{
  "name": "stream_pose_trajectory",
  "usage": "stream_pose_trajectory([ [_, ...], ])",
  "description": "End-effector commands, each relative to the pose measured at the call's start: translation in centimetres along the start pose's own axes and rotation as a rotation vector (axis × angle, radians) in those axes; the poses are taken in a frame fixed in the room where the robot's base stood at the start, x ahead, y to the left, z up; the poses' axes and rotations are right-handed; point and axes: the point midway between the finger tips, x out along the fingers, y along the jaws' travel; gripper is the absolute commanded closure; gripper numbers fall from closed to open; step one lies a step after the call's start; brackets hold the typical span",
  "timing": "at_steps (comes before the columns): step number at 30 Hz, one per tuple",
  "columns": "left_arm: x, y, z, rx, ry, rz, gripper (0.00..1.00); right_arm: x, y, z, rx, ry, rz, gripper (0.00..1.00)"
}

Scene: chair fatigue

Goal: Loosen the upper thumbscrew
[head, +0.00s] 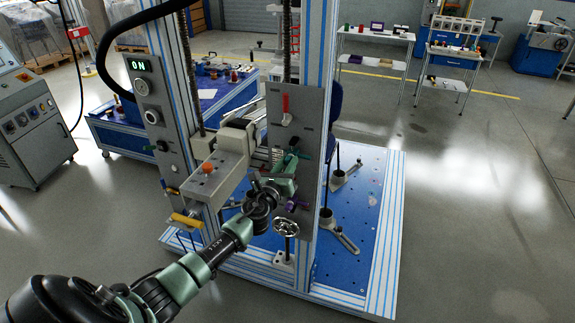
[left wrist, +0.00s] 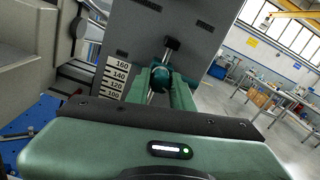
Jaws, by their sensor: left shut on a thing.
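The upper thumbscrew, a dark teal knob (left wrist: 161,77), shows between my fingers in the left wrist view, in front of a grey upright plate. In the head view it is at the plate, partly hidden by my gripper. My left gripper (head: 289,168) reaches in from the lower left and is shut on this knob; its green fingers also show in the left wrist view (left wrist: 158,88). A purple knob (head: 297,203) sits lower on the same grey plate (head: 305,112). My right gripper is not in view.
A red handle (head: 286,108) sits high on the plate, and a handwheel (head: 286,227) is below. A scale (left wrist: 118,78) marked 100 to 160 stands beside the fingers. A grey bracket with an orange knob (head: 208,168) is left of my gripper. Open floor lies to the right.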

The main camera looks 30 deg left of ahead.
Motion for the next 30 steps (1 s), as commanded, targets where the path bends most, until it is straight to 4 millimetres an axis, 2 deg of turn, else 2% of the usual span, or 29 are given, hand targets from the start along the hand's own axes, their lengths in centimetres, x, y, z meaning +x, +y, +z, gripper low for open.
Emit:
stream_pose_trajectory([
  [12,0.0,-0.1,-0.2,-0.383,0.0,0.0,1.0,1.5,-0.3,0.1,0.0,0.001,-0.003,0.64],
  [30,0.0,-0.2,-0.1,-0.955,0.001,0.001,1.0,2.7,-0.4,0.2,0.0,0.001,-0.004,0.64],
])
